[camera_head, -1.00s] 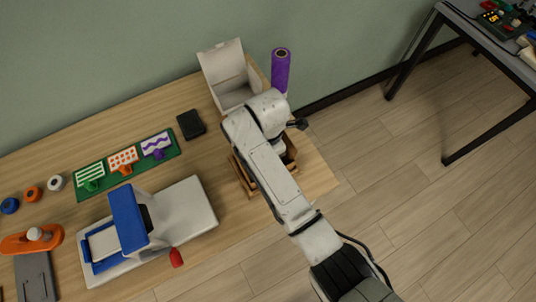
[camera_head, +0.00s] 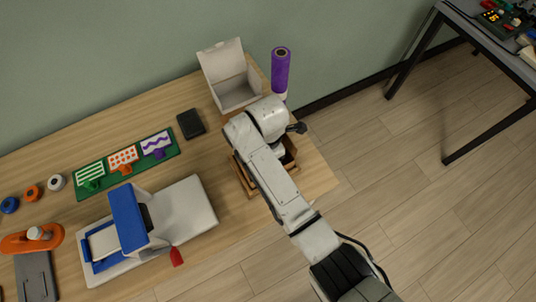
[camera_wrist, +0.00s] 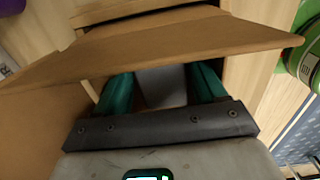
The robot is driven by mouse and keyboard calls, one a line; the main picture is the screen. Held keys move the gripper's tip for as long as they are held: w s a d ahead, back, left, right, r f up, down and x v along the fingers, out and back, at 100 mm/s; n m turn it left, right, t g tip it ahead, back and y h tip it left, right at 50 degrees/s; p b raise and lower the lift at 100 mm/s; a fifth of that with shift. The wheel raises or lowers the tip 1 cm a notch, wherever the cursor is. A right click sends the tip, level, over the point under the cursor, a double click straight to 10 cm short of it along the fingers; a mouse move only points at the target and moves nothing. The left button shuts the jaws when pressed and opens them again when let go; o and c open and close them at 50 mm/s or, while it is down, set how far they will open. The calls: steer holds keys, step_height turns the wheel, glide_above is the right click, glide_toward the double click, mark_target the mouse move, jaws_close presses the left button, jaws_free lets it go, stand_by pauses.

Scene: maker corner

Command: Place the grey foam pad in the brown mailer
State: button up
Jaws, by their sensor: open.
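The brown mailer (camera_head: 242,176) stands at the right end of the wooden bench, mostly hidden under my arm in the head view. In the wrist view its brown flap (camera_wrist: 190,38) crosses in front of my gripper (camera_wrist: 163,78). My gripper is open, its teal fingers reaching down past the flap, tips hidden. A light grey piece, seemingly the grey foam pad (camera_wrist: 163,90), shows between the fingers. Its lower part is hidden, and I cannot tell whether it touches the fingers or rests on the mailer's bottom.
An open pale box (camera_head: 236,92) and a purple roll (camera_head: 281,70) stand behind the mailer. A dark block (camera_head: 190,123), a green stamp board (camera_head: 126,162) and a blue-and-white press (camera_head: 128,220) lie left. Open floor is at right.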

step_height(320, 180, up, 12)
stand_by(0.4)
